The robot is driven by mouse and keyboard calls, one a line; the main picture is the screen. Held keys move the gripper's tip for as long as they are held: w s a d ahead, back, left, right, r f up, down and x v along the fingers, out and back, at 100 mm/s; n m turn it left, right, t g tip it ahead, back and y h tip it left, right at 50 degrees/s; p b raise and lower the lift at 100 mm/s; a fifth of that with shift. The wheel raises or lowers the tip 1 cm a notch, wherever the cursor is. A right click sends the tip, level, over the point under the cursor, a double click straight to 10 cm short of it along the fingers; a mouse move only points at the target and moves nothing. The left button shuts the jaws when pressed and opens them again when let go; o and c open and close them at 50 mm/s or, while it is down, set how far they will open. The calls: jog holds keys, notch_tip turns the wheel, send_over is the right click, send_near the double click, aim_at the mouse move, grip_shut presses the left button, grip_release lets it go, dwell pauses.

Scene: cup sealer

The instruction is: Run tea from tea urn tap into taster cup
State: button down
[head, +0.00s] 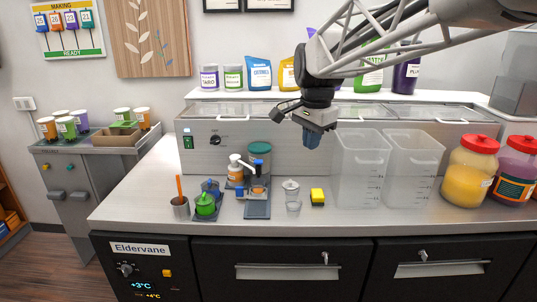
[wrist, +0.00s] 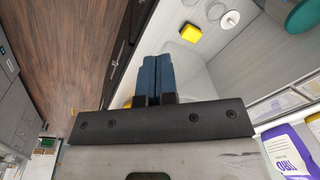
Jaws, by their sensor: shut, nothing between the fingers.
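A small clear cup (head: 293,207), possibly the taster cup, stands on the counter to the right of the dark mat. My gripper (head: 311,138) hangs above the counter, to the right of the urn and well above the cup. Its blue fingers are together, with nothing between them; they also show in the wrist view (wrist: 157,80). The green lid shows in the wrist view (wrist: 305,14).
A yellow sponge (head: 317,197) lies right of the cup. Clear bins (head: 361,165) and red-lidded jars (head: 470,170) stand right. The front counter strip is clear.

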jog(key=w+a+m, duration=0.4)
jog(key=w+a, duration=0.3)
jog(key=w, duration=0.5)
jog(key=m+g, duration=0.1)
jog(key=m, duration=0.3)
send_over(259, 161)
jog(key=f, duration=0.1)
jog(key=shift+w+f, duration=0.1)
jog(key=shift+f, duration=0.05)
jog(key=shift+f, duration=0.15)
notch_tip(259, 161, down, 14)
jog(key=shift+r, duration=0.15)
